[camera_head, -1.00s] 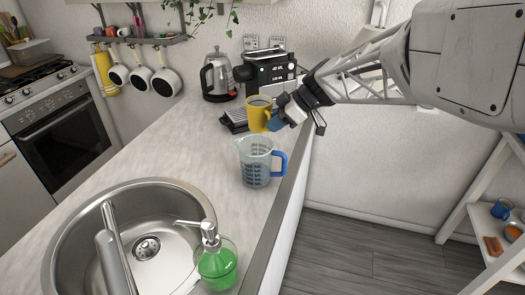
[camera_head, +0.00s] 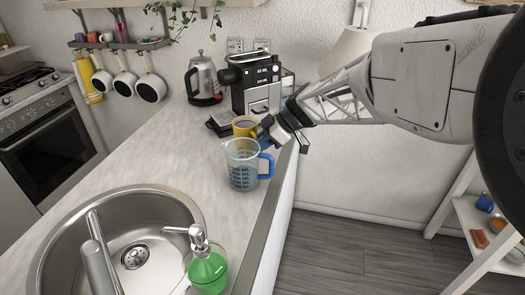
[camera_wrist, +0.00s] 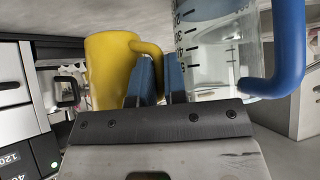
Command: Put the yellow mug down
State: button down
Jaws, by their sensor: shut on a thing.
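The yellow mug (camera_head: 244,127) is upright at the far end of the counter, behind the measuring jug in the head view. In the wrist view the yellow mug (camera_wrist: 108,70) fills the upper left, its handle between the blue fingertips. My gripper (camera_wrist: 160,80) is shut on that handle. In the head view my gripper (camera_head: 265,132) reaches in from the right, beside the mug. The jug hides the mug's lower part there, so I cannot tell whether its base touches the counter (camera_head: 165,150).
A clear measuring jug (camera_head: 241,168) with a blue handle stands close in front of the mug. The sink (camera_head: 165,215) and green soap dispenser (camera_head: 207,268) are nearer.

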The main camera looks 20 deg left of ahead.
dwell(0.3)
jog(key=shift+f, duration=1.9)
jog(key=c, duration=1.4)
grip_release()
jog(key=shift+f, duration=0.1)
jog(key=shift+c, duration=0.2)
jog(key=v, duration=1.2)
jog(key=shift+s+d, duration=0.15)
